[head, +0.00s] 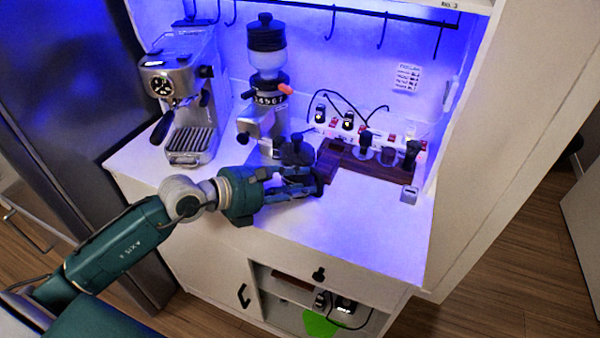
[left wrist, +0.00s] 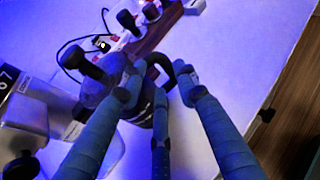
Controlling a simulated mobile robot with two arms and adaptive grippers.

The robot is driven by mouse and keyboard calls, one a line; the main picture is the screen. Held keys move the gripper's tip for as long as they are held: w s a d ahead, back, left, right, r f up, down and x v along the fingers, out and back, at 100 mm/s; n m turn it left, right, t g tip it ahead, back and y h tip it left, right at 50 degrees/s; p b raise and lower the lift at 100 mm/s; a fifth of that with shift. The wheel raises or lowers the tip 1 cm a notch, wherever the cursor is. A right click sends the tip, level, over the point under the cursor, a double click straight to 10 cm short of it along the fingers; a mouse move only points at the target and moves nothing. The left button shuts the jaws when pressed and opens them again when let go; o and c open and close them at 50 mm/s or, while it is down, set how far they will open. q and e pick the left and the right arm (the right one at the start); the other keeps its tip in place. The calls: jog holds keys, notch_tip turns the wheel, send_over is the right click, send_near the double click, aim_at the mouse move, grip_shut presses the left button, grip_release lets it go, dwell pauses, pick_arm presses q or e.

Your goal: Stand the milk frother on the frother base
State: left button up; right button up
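The milk frother (head: 297,153) is a dark jug with a black knob on top, standing on the counter. In the left wrist view the frother (left wrist: 93,88) is at the left, partly hidden by a finger, and its black loop handle (left wrist: 165,60) shows between the fingertips. My left gripper (head: 305,182) is beside the frother on its near side. In the left wrist view its fingers (left wrist: 160,88) are spread apart around the handle; contact cannot be told. I cannot make out the frother base. My right gripper is not in view.
An espresso machine (head: 184,100) and a grinder (head: 266,75) stand behind to the left. A brown wooden tray (head: 345,165) with dark tools is behind the frother to the right. A small light box (head: 409,195) is at right. The front right counter (head: 370,235) is clear.

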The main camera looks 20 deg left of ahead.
aim_at(319, 180)
pick_arm(q)
jog(key=p+x, duration=0.2)
jog(key=x, duration=0.4)
jog(key=shift+d, duration=0.15)
jog(key=shift+c, duration=0.2)
grip_shut()
jog(key=shift+r, duration=0.1)
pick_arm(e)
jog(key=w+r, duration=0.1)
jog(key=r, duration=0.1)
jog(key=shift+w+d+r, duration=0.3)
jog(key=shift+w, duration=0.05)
